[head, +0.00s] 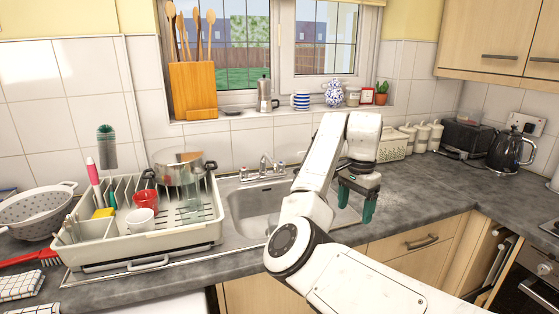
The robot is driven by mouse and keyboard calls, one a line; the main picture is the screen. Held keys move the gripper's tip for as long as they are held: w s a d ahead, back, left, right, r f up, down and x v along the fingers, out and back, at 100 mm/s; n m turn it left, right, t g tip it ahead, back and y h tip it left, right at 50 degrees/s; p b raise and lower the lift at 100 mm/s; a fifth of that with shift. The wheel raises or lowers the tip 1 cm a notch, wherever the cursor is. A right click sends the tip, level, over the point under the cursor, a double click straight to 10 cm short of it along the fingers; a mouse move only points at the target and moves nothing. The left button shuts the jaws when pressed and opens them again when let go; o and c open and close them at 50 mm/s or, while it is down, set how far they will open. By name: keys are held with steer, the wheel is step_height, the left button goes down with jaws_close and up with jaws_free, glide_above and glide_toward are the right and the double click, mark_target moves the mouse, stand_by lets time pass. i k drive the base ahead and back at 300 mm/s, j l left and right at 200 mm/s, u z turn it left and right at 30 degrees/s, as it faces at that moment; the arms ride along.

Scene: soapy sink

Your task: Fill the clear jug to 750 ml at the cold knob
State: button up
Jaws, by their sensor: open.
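My gripper (356,205) has teal fingers that point down, apart and with nothing visible between them. It is over the right side of the sink area. The metal sink (250,203) lies left of it, partly hidden by my arm. The chrome tap (263,167) stands at the sink's back edge, with a knob on its left (244,173) and one on its right (281,166). I cannot tell which knob is cold.
A cream dish rack (150,245) with a steel pot (178,168), a red cup and a white cup stands left of the sink. A colander (38,212) is at far left. Canisters, a toaster (467,137) and a black kettle (508,150) line the right counter. Counter right of my gripper is clear.

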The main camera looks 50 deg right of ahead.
mark_target(282, 165)
steer(key=i+l, duration=1.5)
steer(key=i, duration=0.15)
